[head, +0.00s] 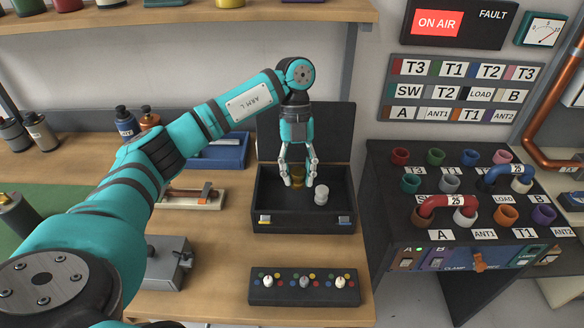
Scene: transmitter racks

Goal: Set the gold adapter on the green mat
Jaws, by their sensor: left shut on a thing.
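The gold adapter (298,171) is between the fingers of my left gripper (298,181), inside the open black case (274,218). The gripper points down and is shut on the adapter, and its fingers partly cover it. I cannot tell whether the adapter touches the case floor. The green mat (55,200) lies on the bench at the far left, partly hidden by my left arm. My right gripper is not in view.
A silver adapter (321,195) stands in the case, right of the gripper. A blue tray (228,151) and a key-like device (195,195) lie left of the case. A black knob panel (304,287) lies in front. The patch rack (470,205) stands right.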

